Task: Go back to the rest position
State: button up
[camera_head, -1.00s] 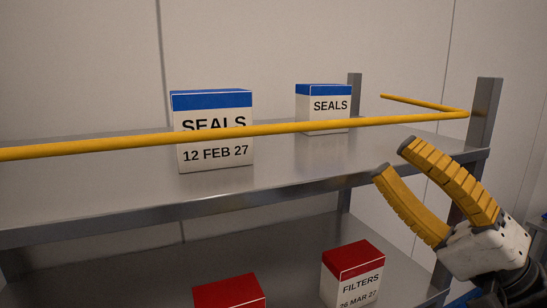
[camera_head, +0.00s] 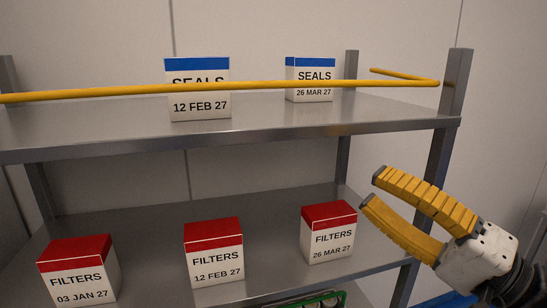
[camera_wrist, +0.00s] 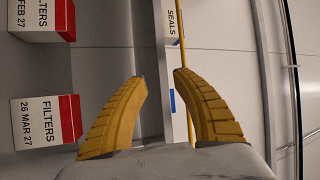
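My gripper (camera_head: 373,189) has two yellow ribbed fingers and is at the right of the head view, in front of the rack's right end. Its fingertips are apart, with nothing between them; the gap also shows in the wrist view (camera_wrist: 160,76). Two white SEALS boxes with blue tops stand on the upper shelf: 12 FEB 27 (camera_head: 198,105) and 26 MAR 27 (camera_head: 309,93). Three white FILTERS boxes with red tops stand on the lower shelf: 03 JAN 27 (camera_head: 80,288), 12 FEB 27 (camera_head: 214,264) and 26 MAR 27 (camera_head: 328,243).
A yellow rail (camera_head: 270,87) runs along the front of the upper shelf (camera_head: 250,130). The grey rack post (camera_head: 440,155) stands behind the gripper. A green item (camera_head: 325,298) shows partly at the bottom edge. Free wall space lies right of the rack.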

jog(key=a+f+n+g+h+b, duration=0.1)
jog(key=a+f+g+h+b, duration=0.15)
jog(key=f, duration=0.65)
jog(key=a+f+g+h+b, duration=0.2)
jog(key=a+f+g, duration=0.1)
jog(key=f, duration=0.6)
jog(key=s+d+f+n+g+h+b, duration=0.1)
jog(key=s+d+f+h+b, duration=0.15)
jog(key=f, duration=0.65)
jog(key=s+d+f+n+g+h+b, duration=0.1)
jog(key=f+g+h+b, duration=0.2)
jog(key=f, duration=0.7)
jog(key=d+f+n+t+h+b, duration=0.1)
jog(key=d+f+n+h+b, duration=0.1)
jog(key=d+f+h, duration=0.2)
jog(key=shift+w+d+n+t+h, duration=0.2)
jog(key=shift+d+n+t+h, duration=0.2)
jog(key=shift+d+h, duration=0.75)
jog(key=shift+d+f+y, duration=0.1)
jog(key=shift+d+y, duration=0.25)
